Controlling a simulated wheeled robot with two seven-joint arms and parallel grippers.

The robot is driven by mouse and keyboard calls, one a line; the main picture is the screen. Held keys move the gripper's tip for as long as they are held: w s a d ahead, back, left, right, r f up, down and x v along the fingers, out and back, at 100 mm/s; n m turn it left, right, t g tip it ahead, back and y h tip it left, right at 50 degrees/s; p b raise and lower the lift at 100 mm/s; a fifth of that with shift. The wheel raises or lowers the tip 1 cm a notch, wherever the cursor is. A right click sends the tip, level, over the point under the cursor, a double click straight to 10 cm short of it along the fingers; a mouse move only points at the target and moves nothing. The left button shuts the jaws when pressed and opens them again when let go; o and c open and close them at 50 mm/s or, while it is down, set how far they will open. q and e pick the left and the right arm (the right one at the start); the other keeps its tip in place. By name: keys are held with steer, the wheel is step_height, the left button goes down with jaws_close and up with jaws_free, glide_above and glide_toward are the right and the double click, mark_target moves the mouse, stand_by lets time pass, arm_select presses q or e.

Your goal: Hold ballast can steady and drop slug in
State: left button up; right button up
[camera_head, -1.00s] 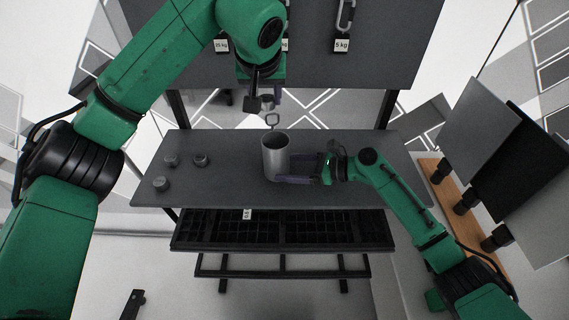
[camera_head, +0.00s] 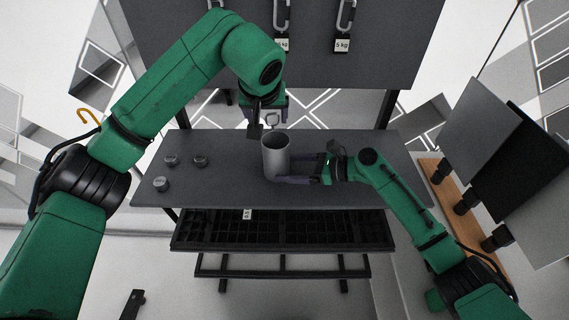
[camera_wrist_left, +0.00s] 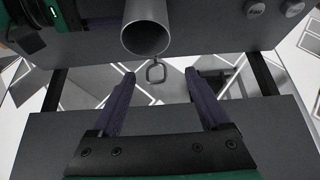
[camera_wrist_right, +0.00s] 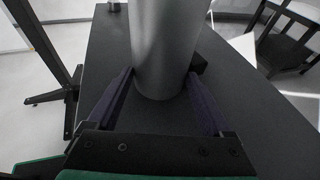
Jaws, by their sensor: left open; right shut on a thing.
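The ballast can (camera_head: 276,160) is a grey open-topped cylinder standing upright on the dark table. My right gripper (camera_head: 290,169) is shut around its lower side; the right wrist view shows a finger on each side of the can (camera_wrist_right: 165,45). Several grey slugs (camera_head: 161,184) stand at the table's left. The can's floor is hidden, so I cannot tell what is inside.
The dark table (camera_head: 220,185) is bare between the slugs and the can. A black slotted rack (camera_head: 280,232) sits below its front edge. A dark panel (camera_head: 390,40) with hanging weight hooks stands behind. Angled panels on a wooden strip (camera_head: 440,190) stand at right.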

arm_select(q)
steer(key=v, duration=1.2)
arm_select(e)
steer(key=o, duration=0.8)
steer(key=shift+c, duration=0.2)
steer(key=v, duration=1.2)
steer(key=shift+a, duration=0.1)
